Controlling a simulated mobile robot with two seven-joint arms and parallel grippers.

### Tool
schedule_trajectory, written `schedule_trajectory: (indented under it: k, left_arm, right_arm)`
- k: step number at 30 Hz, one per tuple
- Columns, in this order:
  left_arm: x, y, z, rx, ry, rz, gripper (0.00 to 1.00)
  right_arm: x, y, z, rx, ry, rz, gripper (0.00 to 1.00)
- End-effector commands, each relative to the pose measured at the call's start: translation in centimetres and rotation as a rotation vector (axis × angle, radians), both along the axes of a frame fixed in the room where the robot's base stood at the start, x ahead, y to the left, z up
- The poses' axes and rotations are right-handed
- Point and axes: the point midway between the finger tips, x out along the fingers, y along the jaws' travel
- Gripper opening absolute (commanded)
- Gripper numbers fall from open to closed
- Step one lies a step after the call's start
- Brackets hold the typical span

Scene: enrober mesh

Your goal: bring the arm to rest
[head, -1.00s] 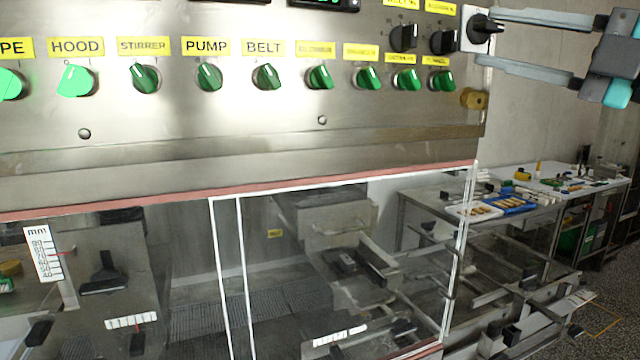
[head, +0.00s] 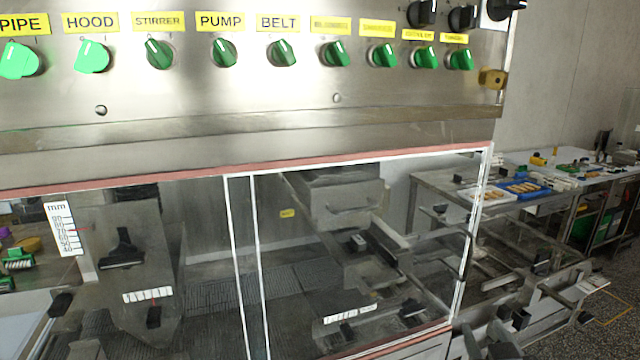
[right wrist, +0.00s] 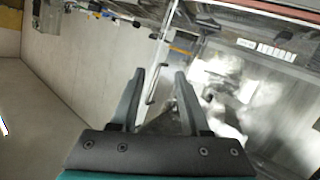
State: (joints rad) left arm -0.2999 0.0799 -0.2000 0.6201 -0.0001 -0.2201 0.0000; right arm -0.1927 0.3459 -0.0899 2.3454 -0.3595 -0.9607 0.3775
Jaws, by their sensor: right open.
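My right gripper (right wrist: 158,76) shows in the right wrist view. Its two grey fingers stand apart, with nothing held between them. That view is turned, with a pale wall on the left and blurred, shiny metal on the right. I cannot see either gripper or arm in the head view now. My left gripper shows in no view. The steel control panel (head: 220,120) fills the upper part of the head view, with a row of green knobs, among them the belt knob (head: 282,53), and black knobs at the upper right, one being a black knob (head: 463,17).
Below the panel is a clear, white-edged window (head: 240,270) with machine parts behind it. A brass-coloured fitting (head: 492,79) sticks out at the panel's right edge. A steel table (head: 432,181) with a blue tray (head: 524,190) stands behind at the right. The air right of the panel looks free.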

Motion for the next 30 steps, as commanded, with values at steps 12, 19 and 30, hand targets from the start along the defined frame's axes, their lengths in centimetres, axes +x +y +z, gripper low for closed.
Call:
schedule_trajectory:
  k: [12,19,30]
  left_arm:
    - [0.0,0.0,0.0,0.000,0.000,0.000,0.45]
    - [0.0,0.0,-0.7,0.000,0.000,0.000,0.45]
    - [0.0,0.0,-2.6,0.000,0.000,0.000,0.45]
  right_arm:
    - [-18.3,7.5,-16.8,0.185,0.853,0.120,0.46]
    - [-21.4,9.2,-21.9,0.214,1.010,0.176,0.46]
    - [-21.5,9.3,-35.1,0.213,1.060,0.174,0.46]
